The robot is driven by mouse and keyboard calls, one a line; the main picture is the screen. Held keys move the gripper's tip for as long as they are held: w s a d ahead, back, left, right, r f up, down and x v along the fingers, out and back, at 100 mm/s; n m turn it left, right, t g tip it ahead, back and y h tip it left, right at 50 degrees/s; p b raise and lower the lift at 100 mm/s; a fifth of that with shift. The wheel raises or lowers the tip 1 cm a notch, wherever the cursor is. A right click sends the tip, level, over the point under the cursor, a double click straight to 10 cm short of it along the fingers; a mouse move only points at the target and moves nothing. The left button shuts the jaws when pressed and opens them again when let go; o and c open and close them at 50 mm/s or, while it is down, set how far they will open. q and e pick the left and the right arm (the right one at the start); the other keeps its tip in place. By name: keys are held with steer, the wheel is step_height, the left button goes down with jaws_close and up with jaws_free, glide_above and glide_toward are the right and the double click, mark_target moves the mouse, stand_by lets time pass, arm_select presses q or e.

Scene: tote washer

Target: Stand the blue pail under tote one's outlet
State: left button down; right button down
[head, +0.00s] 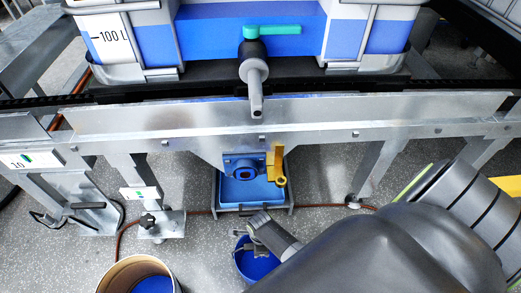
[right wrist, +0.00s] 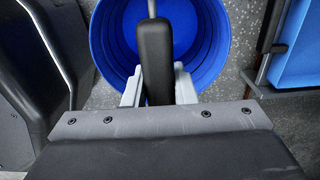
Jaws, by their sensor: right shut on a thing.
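My right gripper (head: 250,238) reaches in from the right and is shut on the black handle grip (right wrist: 155,55) of the blue pail (head: 257,268). In the right wrist view the round, open pail (right wrist: 208,45) lies beyond the fingers, and its inside looks empty. The pail is low, in front of the metal frame; I cannot tell whether it touches the floor. The tote (head: 215,40) stands behind the frame's rail at the top. Its grey outlet spout (head: 254,90) points down over the rail, with a green valve handle (head: 275,31) above. My left gripper is out of view.
A metal trough (head: 330,125) runs below the spout. A blue drain fitting (head: 240,168) and yellow lever (head: 277,165) hang under it, above a blue tray (head: 240,192). A cream bucket (head: 112,272) with blue inside stands front left. A reddish hose crosses the floor.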

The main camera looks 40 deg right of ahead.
steer(key=shift+w+f, duration=0.1)
steer(key=c, duration=1.1)
jaws_free()
steer(key=shift+s+f, duration=0.1)
steer(key=shift+s, duration=0.1)
steer(key=o, duration=1.1)
steer(key=shift+w, duration=0.1)
